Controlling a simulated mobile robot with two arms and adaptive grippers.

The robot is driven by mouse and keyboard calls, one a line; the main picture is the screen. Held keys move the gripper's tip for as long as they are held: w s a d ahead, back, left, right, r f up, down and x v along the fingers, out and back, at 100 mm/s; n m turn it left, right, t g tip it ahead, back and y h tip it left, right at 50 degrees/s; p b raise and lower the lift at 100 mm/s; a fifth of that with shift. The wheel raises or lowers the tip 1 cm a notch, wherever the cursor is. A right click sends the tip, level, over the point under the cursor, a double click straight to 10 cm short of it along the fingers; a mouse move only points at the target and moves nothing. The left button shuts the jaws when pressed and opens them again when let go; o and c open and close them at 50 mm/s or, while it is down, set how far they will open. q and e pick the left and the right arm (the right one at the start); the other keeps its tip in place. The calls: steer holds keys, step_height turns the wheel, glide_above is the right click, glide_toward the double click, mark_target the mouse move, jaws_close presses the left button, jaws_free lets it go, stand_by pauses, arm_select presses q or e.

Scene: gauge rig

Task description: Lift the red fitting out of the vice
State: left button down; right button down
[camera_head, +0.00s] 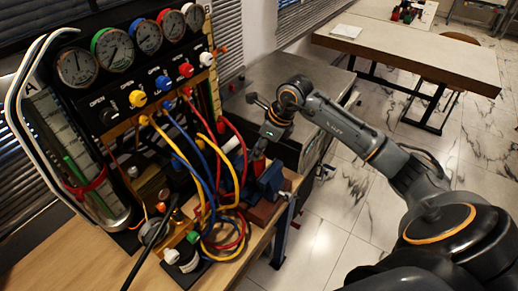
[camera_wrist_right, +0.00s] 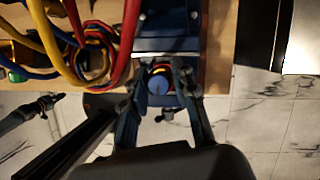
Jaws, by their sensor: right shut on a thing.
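My right gripper (camera_head: 262,148) reaches down over the blue vice (camera_head: 271,180) at the right edge of the bench. The blue vice body (camera_wrist_right: 167,28) lies just beyond the fingers there. In the head view the fitting is mostly hidden by the gripper, and I cannot tell whether it is clear of the jaws.
Yellow, blue and red hoses (camera_head: 225,225) loop close beside the vice on its left. A gauge panel (camera_head: 130,75) with several dials and knobs stands on the bench at left. A grey cabinet (camera_head: 300,85) stands behind. Open marble floor (camera_head: 345,215) lies to the right.

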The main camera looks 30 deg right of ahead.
steer(key=shift+r+p, duration=1.6)
steer(key=shift+r, duration=1.55)
